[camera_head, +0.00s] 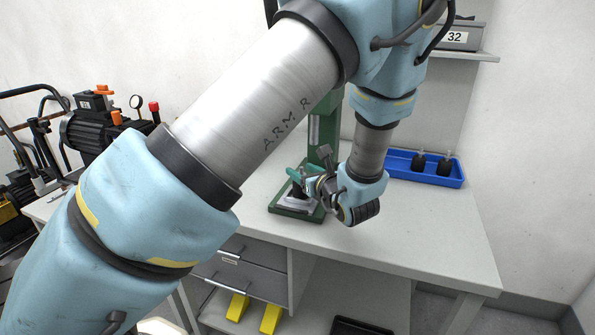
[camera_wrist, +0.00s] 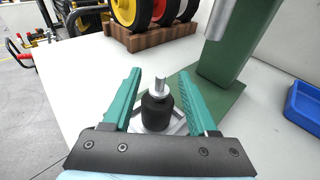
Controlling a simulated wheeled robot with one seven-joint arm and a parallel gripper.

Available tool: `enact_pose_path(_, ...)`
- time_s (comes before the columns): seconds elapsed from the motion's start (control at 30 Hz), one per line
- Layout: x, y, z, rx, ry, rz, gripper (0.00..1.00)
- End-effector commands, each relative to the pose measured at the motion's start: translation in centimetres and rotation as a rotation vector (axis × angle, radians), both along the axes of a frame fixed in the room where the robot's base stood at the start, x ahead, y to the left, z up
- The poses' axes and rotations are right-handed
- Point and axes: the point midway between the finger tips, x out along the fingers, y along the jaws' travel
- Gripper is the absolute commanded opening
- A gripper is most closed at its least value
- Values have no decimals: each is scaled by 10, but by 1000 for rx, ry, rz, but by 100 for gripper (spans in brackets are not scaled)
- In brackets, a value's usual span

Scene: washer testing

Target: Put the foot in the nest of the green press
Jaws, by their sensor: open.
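The foot (camera_wrist: 157,112), a black rubber body with a silver stud on top, stands upright on the light metal nest plate (camera_wrist: 180,126) of the green press (camera_wrist: 225,98). My gripper (camera_wrist: 160,76) is open, with one teal finger on each side of the foot and visible gaps to it. Whether the foot is fully seated is hidden by the gripper's body. In the head view my gripper (camera_head: 303,178) is low over the base of the green press (camera_head: 323,135), in front of its column.
A blue tray (camera_head: 397,175) with two more black feet (camera_head: 419,163) (camera_head: 446,165) is to the right of the press. A wooden rack with wheels (camera_wrist: 150,40) stands beyond the press. The table (camera_head: 430,230) is clear at front right.

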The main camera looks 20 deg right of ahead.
Motion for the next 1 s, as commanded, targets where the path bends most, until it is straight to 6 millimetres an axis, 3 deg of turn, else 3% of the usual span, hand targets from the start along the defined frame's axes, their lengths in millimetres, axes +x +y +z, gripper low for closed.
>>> enact_pose_path(0.1, -27, -2, 3, -3, 1, -5, 59)
enact_pose_path(0.33, -66, -3, 12, -2, -1, -3, 59)
enact_pose_path(0.5, -80, -3, 16, -1, 0, -1, 59)
enact_pose_path(0.73, -80, 1, 16, -4, 6, 14, 59)
enact_pose_path(0.87, -61, 41, 14, -56, 64, 156, 59)
enact_pose_path(1.0, -42, 130, 5, -209, 195, 495, 59)
